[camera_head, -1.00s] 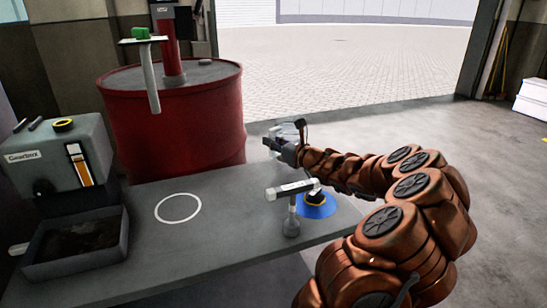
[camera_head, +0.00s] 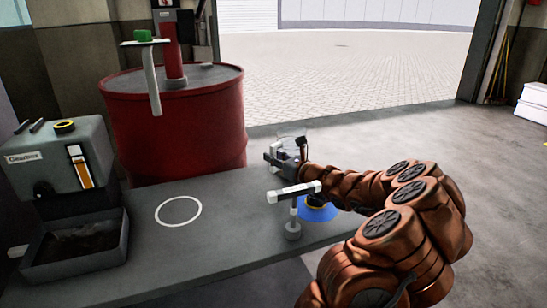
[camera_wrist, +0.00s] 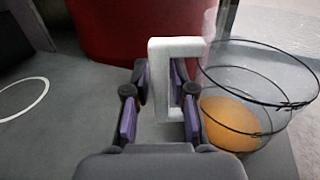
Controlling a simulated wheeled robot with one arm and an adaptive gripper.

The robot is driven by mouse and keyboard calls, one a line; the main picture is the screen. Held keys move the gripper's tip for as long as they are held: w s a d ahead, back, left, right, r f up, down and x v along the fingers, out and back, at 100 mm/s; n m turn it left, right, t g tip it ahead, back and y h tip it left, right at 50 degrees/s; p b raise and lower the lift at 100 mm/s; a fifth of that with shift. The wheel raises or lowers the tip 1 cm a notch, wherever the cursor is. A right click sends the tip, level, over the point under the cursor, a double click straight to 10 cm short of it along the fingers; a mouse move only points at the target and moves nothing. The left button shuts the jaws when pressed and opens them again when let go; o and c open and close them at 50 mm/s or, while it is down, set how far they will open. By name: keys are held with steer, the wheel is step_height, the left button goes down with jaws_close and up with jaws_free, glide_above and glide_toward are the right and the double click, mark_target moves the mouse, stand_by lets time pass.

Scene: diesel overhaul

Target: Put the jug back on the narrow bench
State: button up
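The jug (camera_wrist: 245,85) is clear with dark rims and amber liquid (camera_wrist: 230,122) low inside. It stands out at the right of the wrist view, with its white, loop-shaped handle (camera_wrist: 158,48) in the middle. My gripper (camera_wrist: 160,85) has its fingers closed about the near bar of that handle, one finger passing through the loop. In the head view my gripper (camera_head: 277,156) and the faint jug (camera_head: 294,140) are at the far edge of the narrow bench (camera_head: 215,235). I cannot tell whether the jug's base touches anything.
A white ring (camera_head: 178,211) marks a clear part of the bench. A gearbox (camera_head: 62,160) and tray (camera_head: 75,255) are left; a red drum (camera_head: 178,130) stands behind.

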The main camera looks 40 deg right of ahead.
steer(key=shift+o, duration=1)
steer(key=shift+r, duration=0.15)
steer(key=shift+s+d+p, duration=0.2)
steer(key=shift+s+p, duration=0.05)
steer(key=shift+s, duration=2.75)
steer(key=shift+s+d+p, duration=0.15)
steer(key=shift+s+p, duration=0.05)
steer(key=shift+s, duration=2.8)
steer(key=shift+r, duration=0.1)
